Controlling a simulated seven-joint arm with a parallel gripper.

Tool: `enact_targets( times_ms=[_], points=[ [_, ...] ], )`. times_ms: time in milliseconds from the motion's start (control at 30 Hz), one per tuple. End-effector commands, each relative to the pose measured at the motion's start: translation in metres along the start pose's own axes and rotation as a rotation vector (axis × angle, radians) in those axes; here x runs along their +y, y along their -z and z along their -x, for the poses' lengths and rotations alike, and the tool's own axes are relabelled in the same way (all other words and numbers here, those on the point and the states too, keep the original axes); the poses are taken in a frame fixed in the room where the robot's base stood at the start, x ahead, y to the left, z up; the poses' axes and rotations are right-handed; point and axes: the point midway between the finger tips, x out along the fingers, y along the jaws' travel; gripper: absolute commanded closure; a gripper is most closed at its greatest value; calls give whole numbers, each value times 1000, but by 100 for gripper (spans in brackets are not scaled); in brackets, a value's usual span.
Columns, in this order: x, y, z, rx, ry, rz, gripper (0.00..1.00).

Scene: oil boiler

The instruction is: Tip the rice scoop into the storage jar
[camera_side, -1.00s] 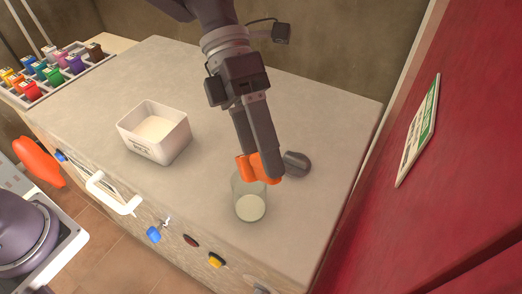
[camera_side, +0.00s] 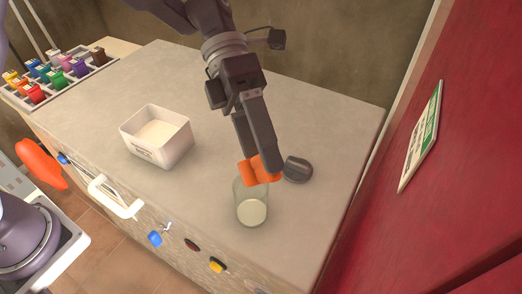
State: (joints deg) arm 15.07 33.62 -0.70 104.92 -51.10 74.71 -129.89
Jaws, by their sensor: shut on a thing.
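My gripper (camera_side: 259,158) is shut on the orange rice scoop (camera_side: 252,173). It holds the scoop just above the mouth of the clear storage jar (camera_side: 240,204). The scoop looks tilted, and its inside cannot be made out. The jar stands upright near the counter's front edge, with white rice (camera_side: 252,212) in its bottom. A white open bin (camera_side: 157,155) with white rice in it stands to the left on the counter.
A dark grey round lid-like thing (camera_side: 298,169) lies right of the jar. A rack of coloured bottles (camera_side: 58,72) is at the back left. A red wall or panel (camera_side: 450,190) bounds the right side. The counter (camera_side: 110,85) is clear behind the bin.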

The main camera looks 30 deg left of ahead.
Motion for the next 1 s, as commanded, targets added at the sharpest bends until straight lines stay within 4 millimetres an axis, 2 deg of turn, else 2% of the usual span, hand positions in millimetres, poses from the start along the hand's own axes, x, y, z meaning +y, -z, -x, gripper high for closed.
enact_targets(
  times_ms=[1000],
  points=[
    [4, 0, 9, -1, 141, 1, 70]
  ],
)
